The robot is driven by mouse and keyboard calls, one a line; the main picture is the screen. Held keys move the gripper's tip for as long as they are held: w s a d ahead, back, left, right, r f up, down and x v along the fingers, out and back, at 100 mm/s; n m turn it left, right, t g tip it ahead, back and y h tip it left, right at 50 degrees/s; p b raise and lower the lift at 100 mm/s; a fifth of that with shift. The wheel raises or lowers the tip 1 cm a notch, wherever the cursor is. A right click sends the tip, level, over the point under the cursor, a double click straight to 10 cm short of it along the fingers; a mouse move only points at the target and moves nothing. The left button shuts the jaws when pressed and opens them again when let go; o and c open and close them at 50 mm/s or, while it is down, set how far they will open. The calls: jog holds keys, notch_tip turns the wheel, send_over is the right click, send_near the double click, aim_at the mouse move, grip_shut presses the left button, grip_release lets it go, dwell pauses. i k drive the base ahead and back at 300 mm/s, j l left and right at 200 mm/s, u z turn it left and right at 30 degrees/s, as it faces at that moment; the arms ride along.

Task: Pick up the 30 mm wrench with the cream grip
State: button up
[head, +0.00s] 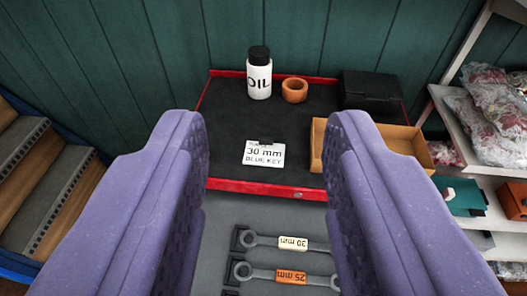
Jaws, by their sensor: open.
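The 30 mm wrench with the cream grip (293,243) lies on a grey surface near the bottom of the head view, its ring end to the left in a dark holder. Its right end is partly hidden by my right finger. My gripper (265,128) is open, with its two purple padded fingers wide apart and nothing between them. Beyond the fingers in the picture is a red-edged black tray top. A 25 mm wrench with an orange grip (290,276) lies just below the cream one in the picture, parallel to it.
On the tray top (225,110) are a white oil bottle (259,78), an orange ring (294,90), a black box (371,90), a cardboard tray (318,148) and a card reading "30 mm BLUE KEY" (264,153). Shelves (445,120) with bagged items stand right; steps (45,180) left.

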aim_at(284, 243)
jog(key=k+z, duration=0.25)
jog(key=k, duration=0.6)
